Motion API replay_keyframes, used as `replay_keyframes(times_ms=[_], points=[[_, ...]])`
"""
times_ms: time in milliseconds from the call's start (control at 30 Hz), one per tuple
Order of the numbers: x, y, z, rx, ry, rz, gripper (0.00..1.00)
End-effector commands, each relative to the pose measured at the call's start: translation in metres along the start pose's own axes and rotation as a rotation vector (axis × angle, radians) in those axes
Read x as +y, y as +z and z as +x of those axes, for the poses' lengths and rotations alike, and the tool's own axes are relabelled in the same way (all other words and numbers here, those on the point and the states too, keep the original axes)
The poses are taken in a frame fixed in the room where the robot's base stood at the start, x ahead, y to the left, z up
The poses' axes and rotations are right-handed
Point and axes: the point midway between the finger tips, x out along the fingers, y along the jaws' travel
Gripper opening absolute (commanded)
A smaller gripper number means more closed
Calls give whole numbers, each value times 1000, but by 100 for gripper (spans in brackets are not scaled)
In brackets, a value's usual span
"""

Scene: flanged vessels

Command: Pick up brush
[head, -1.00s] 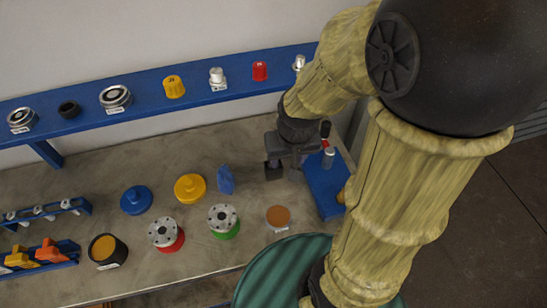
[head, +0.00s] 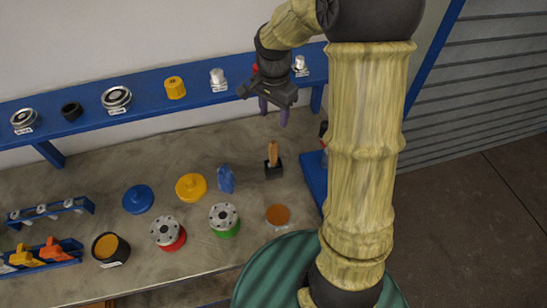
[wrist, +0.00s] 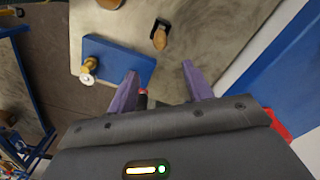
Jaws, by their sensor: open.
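The brush shows as an upright tan wooden handle (head: 273,154) standing in a small black holder (head: 274,171) on the bench; its bristles are hidden. In the wrist view the brush handle (wrist: 159,39) is small, beyond the fingertips and near the top of the picture. My gripper (head: 273,113) has purple fingers and is open and empty. It hangs well above the bench, in front of the shelf's right part. In the wrist view my gripper (wrist: 161,71) shows its two fingers spread apart, with nothing between them at the tips.
A blue block with a brass fitting (wrist: 89,66) stands on the bench near the brush. A blue brush-like piece (head: 226,179) and a green-based flange (head: 224,220) stand to its left. A blue shelf (head: 147,108) with caps and fittings runs along the wall.

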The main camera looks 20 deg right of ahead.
Motion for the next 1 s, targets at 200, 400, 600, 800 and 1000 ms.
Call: replay_keyframes(times_ms=[200, 400, 600, 800, 1000], points=[[1, 1, 23, -5, 5, -1, 51], [1, 1, 58, -3, 4, -3, 51], [1, 1, 90, -3, 4, -2, 51], [0, 1, 116, -2, 2, -2, 51], [0, 0, 122, 0, 0, -2, 51]])
